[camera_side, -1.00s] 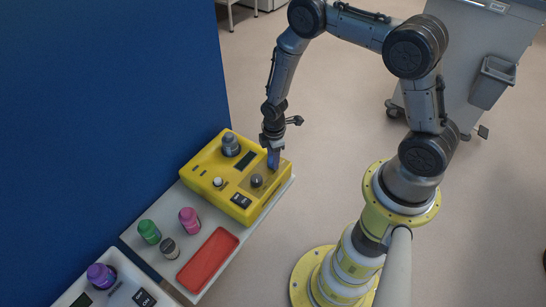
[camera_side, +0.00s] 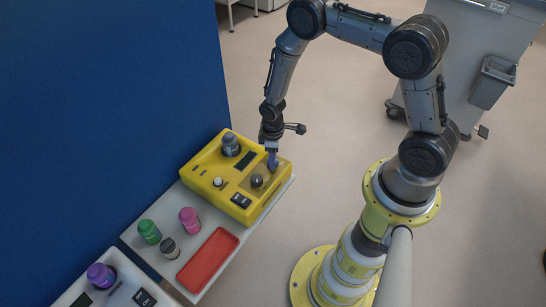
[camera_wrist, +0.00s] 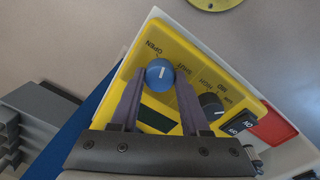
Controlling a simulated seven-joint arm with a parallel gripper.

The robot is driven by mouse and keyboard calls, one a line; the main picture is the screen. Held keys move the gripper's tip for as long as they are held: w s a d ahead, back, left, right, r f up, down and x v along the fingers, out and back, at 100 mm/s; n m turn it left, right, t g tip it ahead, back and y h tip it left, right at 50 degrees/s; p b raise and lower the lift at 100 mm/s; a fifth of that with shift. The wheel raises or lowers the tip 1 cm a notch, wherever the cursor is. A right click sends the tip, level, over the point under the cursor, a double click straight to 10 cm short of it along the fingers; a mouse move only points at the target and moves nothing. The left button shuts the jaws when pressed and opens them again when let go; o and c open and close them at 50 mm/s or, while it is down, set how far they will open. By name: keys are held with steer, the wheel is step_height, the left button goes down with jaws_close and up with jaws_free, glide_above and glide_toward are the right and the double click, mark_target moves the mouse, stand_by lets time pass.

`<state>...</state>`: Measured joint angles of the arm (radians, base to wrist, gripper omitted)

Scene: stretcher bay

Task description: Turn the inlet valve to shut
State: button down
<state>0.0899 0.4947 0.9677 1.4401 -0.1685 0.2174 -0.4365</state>
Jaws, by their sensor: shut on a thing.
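The inlet valve is a round blue knob (camera_wrist: 159,70) with a white line on its face. It sits on the yellow panel (camera_wrist: 206,62) between my two fingers in the wrist view. The printed word OPEN is at its upper left and SHUT at its right; the white line runs roughly upright in the picture, between the two words. My gripper (camera_wrist: 158,80) is shut on the knob. In the side view my gripper (camera_side: 271,150) comes down from above onto the right back part of the yellow box (camera_side: 198,179), and the knob is mostly hidden by the fingers.
A red tray (camera_side: 208,259) and pink (camera_side: 189,220) and green (camera_side: 149,232) bottles stand nearby. A blue wall (camera_side: 110,100) rises behind.

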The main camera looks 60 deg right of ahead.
steer(key=m, duration=0.6)
steer(key=shift+w, duration=0.1)
steer(key=m, duration=0.6)
steer(key=shift+g, duration=0.3)
steer(key=shift+m, duration=0.4)
steer(key=shift+c, duration=1.9)
jaws_free()
step_height(320, 180, up, 14)
steer(key=shift+w+a, duration=0.15)
steer(key=shift+a, duration=0.1)
